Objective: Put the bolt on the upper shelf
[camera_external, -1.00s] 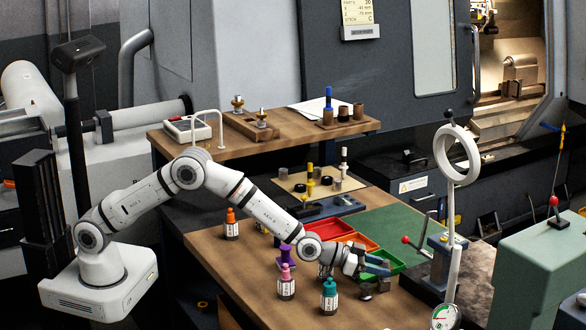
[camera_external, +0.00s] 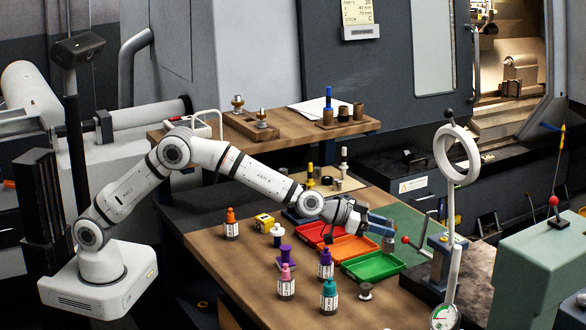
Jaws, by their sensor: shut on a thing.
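My gripper (camera_external: 388,229) is shut on a small grey metal piece, which looks like the bolt (camera_external: 388,244). It hangs below the jaws, over the green mat behind the green tray and apart from the bench top. Its shape is too small to tell exactly, and the jaws hide its upper part. The upper shelf (camera_external: 285,142) is a wooden board at the back left, higher than the bench and behind my arm.
The shelf carries a block with brass pieces (camera_external: 250,124), brown cylinders, a blue piece and paper. On the bench (camera_external: 235,262) stand several small bottles, red, orange and green trays (camera_external: 374,266), and another grey piece (camera_external: 365,291). A ring stand (camera_external: 456,190) rises to the gripper's right.

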